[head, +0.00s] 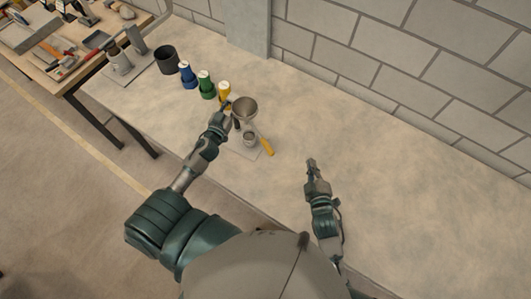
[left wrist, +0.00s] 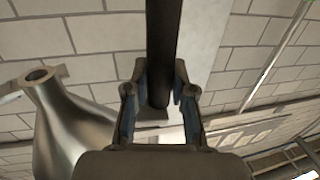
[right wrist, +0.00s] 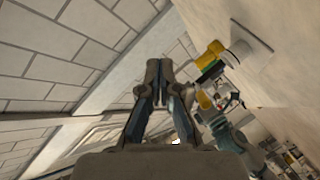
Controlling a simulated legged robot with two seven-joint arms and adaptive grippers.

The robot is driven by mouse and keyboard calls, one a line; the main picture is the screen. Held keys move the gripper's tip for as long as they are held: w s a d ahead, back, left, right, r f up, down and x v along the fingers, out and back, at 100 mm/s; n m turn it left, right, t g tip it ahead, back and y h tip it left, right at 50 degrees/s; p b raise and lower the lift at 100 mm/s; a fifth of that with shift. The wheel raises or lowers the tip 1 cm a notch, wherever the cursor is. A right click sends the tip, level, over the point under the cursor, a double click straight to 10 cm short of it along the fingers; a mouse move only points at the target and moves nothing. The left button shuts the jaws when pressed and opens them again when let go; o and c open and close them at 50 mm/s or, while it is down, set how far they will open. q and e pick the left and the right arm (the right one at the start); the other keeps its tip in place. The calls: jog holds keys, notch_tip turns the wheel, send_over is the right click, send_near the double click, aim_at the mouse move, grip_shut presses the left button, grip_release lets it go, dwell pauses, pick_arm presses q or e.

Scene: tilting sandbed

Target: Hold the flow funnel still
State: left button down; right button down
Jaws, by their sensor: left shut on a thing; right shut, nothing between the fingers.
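The flow funnel (head: 244,105) is a grey metal cone with its wide mouth up, above the bench. In the left wrist view its narrow spout and body (left wrist: 62,120) show at the left. My left gripper (head: 228,110) is beside the funnel. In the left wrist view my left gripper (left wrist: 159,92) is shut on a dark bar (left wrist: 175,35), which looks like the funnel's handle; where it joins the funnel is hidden. A small metal cup (head: 249,138) stands below the funnel on a grey plate. My right gripper (head: 312,164) is shut and empty above the bench.
Blue (head: 188,77), green (head: 207,87) and yellow (head: 224,91) bottles and a black pot (head: 166,60) stand to the left. The bench right of my right gripper is clear, with a block wall behind.

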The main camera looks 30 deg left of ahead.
jog(key=s+a+r+g+y, duration=0.1)
jog(key=s+a+r+y, duration=0.1)
jog(key=s, duration=0.4)
jog(key=s+a+r+g+y, duration=0.1)
jog(key=s+a+r, duration=0.3)
jog(key=s+a, duration=0.2)
jog(key=shift+s+r+y, duration=0.2)
jog(key=shift+r+y, duration=0.1)
jog(key=shift+y, duration=0.1)
jog(key=shift+a, duration=0.15)
send_near(262, 138)
jog(key=a, duration=0.3)
jog(key=shift+w+d+f, duration=0.15)
jog(key=shift+w+d, duration=0.2)
jog(key=shift+w, duration=0.25)
